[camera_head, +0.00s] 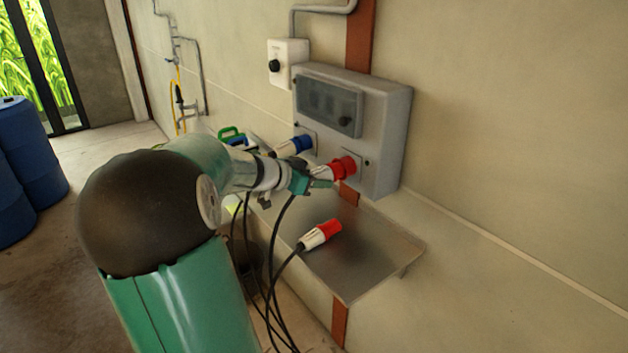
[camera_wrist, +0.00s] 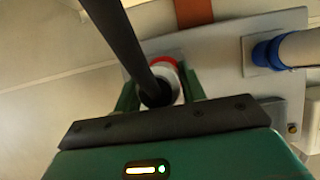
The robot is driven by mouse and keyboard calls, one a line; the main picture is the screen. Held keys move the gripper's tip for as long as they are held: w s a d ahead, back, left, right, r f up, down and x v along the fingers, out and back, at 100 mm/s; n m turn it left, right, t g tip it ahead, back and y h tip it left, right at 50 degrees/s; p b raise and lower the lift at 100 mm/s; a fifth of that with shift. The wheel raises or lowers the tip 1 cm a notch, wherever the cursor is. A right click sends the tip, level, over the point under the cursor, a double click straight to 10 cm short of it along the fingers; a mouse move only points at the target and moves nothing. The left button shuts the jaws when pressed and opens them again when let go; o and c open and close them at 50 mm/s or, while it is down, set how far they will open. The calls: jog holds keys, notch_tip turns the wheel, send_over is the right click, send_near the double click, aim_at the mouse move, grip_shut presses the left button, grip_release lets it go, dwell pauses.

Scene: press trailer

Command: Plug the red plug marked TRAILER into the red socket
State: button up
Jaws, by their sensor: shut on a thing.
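My gripper (camera_head: 302,182) is shut on a red and white plug (camera_wrist: 166,78), just in front of the grey box. The plug's black cable (camera_wrist: 128,38) runs back past the wrist camera. The red socket (camera_head: 343,167) is on the lower front of the box, straight ahead of the plug. The plug's front is at the socket, but I cannot tell how deep it sits. A second red and white plug (camera_head: 322,234) lies on the metal shelf, with a black cable. No TRAILER marking is legible on either plug.
The grey box (camera_head: 385,125) is on the wall above the metal shelf (camera_head: 375,250). A blue connector (camera_head: 296,145) with a white body is at its left; it also shows in the wrist view (camera_wrist: 268,52). Black cables (camera_head: 276,260) hang below my gripper. Blue barrels (camera_head: 28,160) stand far left.

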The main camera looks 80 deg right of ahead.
jog(key=shift+s+d, duration=0.5)
jog(key=shift+d, duration=0.05)
jog(key=o, duration=1.2)
jog(key=v, duration=1.3)
jog(key=shift+w+a+r, duration=0.2)
jog(key=shift+w, duration=0.05)
